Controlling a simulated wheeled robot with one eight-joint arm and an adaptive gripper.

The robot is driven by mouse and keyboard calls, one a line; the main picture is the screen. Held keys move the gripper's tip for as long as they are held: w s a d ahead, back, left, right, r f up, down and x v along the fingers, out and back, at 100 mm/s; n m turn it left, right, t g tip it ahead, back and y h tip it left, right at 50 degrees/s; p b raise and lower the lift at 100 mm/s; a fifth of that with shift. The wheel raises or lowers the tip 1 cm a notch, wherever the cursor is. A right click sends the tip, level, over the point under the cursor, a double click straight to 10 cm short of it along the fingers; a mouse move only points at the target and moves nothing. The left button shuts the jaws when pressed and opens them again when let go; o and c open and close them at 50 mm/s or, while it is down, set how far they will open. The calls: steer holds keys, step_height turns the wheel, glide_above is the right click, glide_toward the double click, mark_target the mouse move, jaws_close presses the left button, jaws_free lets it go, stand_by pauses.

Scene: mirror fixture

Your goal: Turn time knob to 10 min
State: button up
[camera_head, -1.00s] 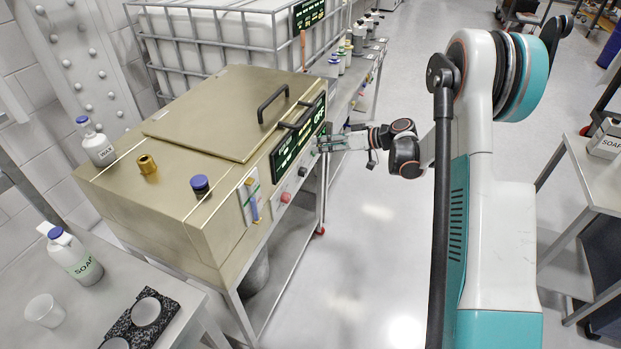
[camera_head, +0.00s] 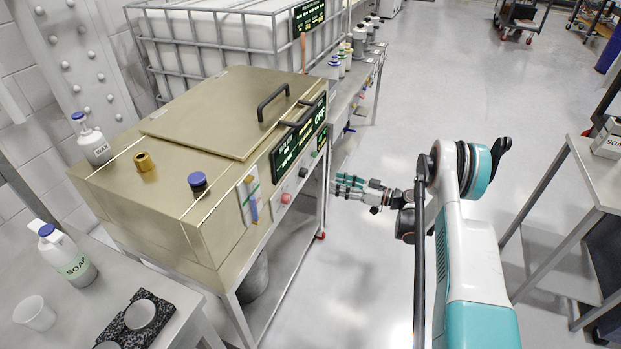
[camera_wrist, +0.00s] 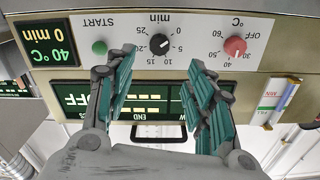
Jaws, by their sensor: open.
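The time knob (camera_wrist: 160,44) is black, with minute marks around it; I cannot clearly tell where its pointer sits. It also shows on the machine's front strip in the head view (camera_head: 303,172). The display (camera_wrist: 57,44) reads 40 °C and 0 min. In the wrist view the panel is upside down. My gripper (camera_wrist: 162,92) is open and empty, its teal-lined fingers spread below the knob in the picture. In the head view my gripper (camera_head: 343,187) hangs in the aisle to the right of the panel, apart from it.
The red temperature knob (camera_wrist: 235,46) and green start button (camera_wrist: 99,47) flank the time knob. A lid handle (camera_head: 273,102) and a second front handle (camera_head: 299,114) stick out above. A table (camera_head: 585,180) stands at right. The aisle floor is clear.

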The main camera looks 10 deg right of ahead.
mark_target(306, 175)
steer(key=b+x, duration=0.3)
steer(key=x, duration=0.8)
steer(key=shift+w+a, duration=0.1)
steer(key=shift+a, duration=0.05)
steer(key=c, duration=1.1)
